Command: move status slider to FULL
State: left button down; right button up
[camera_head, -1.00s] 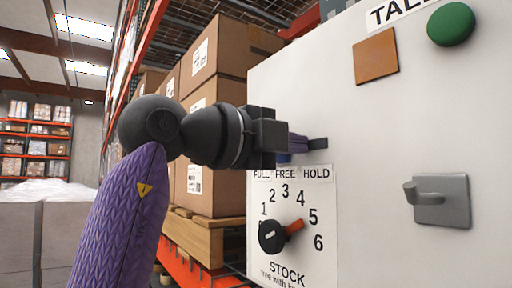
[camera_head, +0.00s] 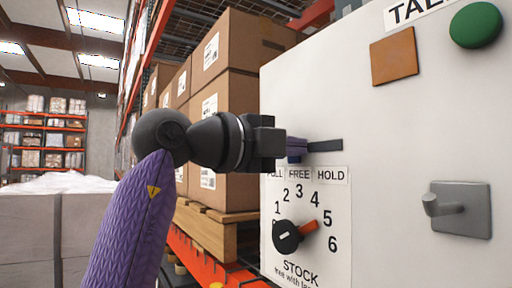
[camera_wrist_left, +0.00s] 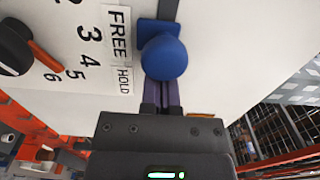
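The status slider has a blue round knob (camera_wrist_left: 164,57) on a blue base, seen in the left wrist view. Its dark slot (camera_head: 326,146) runs above the FULL, FREE, HOLD labels (camera_head: 300,174) on the white panel. My left gripper (camera_head: 297,148) is at the slot, its purple fingers just above the FULL–FREE labels. In the head view the gripper hides most of the knob.
Below the labels is a STOCK dial (camera_head: 287,237) with an orange pointer. A grey hook (camera_head: 459,208), a brown square (camera_head: 394,55) and a green button (camera_head: 476,25) are on the panel to the right. Stacked cartons (camera_head: 235,95) stand behind my left arm.

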pick_arm(q)
jog(key=shift+w+a+p, duration=0.45)
jog(key=shift+w, duration=0.2)
jog(key=shift+w+a+p, duration=0.4)
jog(key=shift+w+a, duration=0.05)
jog(key=shift+w, duration=0.15)
jog(key=shift+s+a+f, duration=0.1)
jog(key=shift+s+a, duration=0.05)
jog(key=shift+a, duration=0.05)
jog(key=b+v, duration=0.4)
jog(key=v, duration=0.5)
jog(key=shift+s+a, duration=0.15)
jog(key=shift+a, duration=0.05)
dwell(0.5)
